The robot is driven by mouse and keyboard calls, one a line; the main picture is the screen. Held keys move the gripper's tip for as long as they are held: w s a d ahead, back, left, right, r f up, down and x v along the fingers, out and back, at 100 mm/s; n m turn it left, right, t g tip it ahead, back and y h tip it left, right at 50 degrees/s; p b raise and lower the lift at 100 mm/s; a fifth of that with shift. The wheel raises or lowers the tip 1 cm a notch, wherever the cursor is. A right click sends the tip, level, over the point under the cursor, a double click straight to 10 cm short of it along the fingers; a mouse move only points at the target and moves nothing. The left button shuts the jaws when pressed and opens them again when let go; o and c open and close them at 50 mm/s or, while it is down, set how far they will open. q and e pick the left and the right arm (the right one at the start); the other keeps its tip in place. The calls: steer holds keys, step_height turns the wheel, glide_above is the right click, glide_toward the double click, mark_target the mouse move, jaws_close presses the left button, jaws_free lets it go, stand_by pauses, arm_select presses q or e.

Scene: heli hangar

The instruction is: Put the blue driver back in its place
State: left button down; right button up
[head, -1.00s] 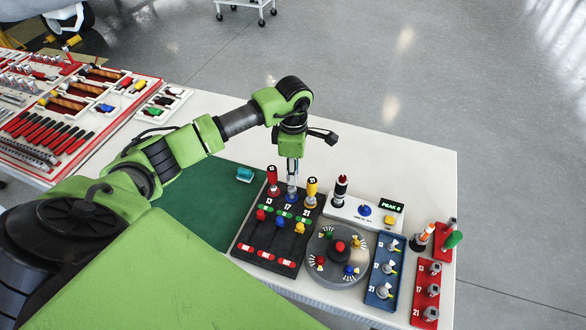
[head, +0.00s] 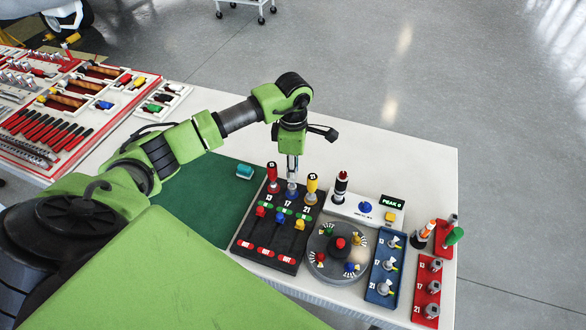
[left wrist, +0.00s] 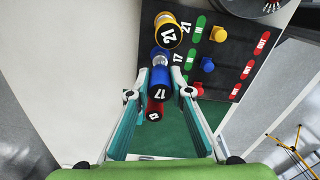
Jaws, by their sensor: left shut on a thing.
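The blue driver (head: 291,189), marked 17, stands upright in the middle place of the black rack (head: 272,236), between the red driver (head: 272,177) and the yellow driver (head: 311,188). My left gripper (head: 292,173) points down over it and is shut on it. In the left wrist view the blue driver (left wrist: 160,78) shows between the two fingers of the left gripper (left wrist: 160,93). My right gripper is not in view.
A round turntable (head: 323,265) and a white box with a PEAK display (head: 392,202) stand right of the rack. Blue (head: 376,292) and red (head: 421,309) trays lie farther right. A green mat (head: 200,200) lies to the left. The table's back right is clear.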

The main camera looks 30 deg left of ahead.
arm_select(q)
steer(key=shift+f+b, duration=0.95)
steer(key=shift+f, duration=0.1)
stand_by(0.5)
steer(key=c, duration=1.8)
jaws_free()
steer(key=shift+o, duration=0.2)
steer(key=shift+r, duration=0.1)
steer(key=shift+r+p, duration=2.2)
steer(key=shift+r, duration=1.55)
steer(key=shift+s+f, duration=0.1)
